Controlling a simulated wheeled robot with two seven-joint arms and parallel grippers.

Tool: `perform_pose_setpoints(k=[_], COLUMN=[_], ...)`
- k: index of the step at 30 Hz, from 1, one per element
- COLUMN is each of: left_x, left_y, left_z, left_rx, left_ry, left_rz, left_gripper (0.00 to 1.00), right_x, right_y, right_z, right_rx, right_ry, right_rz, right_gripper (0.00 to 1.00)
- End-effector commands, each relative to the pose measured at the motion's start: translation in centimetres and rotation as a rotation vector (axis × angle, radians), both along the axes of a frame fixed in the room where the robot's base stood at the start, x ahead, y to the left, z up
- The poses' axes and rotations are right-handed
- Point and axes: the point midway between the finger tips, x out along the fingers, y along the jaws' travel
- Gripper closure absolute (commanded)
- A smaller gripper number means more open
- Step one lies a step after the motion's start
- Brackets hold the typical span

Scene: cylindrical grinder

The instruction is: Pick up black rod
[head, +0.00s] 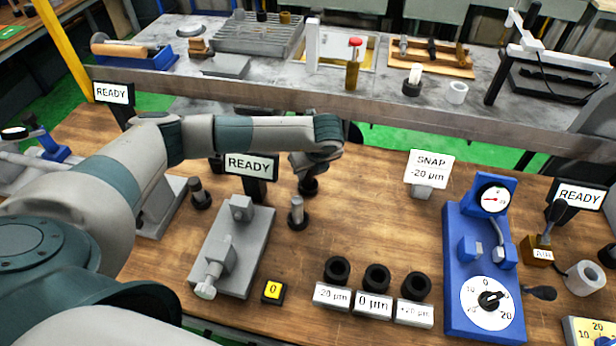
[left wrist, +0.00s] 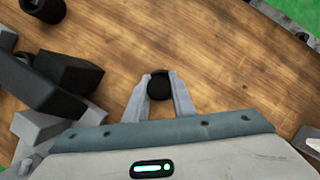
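My right gripper is not in view.
The READY sign (head: 251,165) and grey fixture (head: 231,245) are close. Black rings (head: 376,278) and a blue gauge stand (head: 483,260) are further right.

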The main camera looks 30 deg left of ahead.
Motion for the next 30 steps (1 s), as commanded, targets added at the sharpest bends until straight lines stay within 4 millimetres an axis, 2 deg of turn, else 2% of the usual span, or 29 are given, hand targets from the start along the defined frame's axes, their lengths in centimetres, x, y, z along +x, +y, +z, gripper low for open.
perform_pose_setpoints(k=[13,17,21,30], left_x=[0.1,0.1,0.2,2.9], left_y=[0.0,0.0,0.0,-5.2], left_z=[0.8,2.0,4.0,7.2], left_rx=[-0.001,-0.001,-0.001,-0.002], left_ry=[-0.004,-0.005,-0.007,-0.006], left_rz=[-0.001,-0.001,-0.001,-0.002], left_gripper=[1.0,1.0,1.0,1.0], right_x=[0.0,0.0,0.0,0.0], right_y=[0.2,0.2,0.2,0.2], right_z=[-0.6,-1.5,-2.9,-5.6], right_rx=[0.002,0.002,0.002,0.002], right_ry=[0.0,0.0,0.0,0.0], right_rz=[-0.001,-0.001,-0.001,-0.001], right_gripper=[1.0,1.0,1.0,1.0])
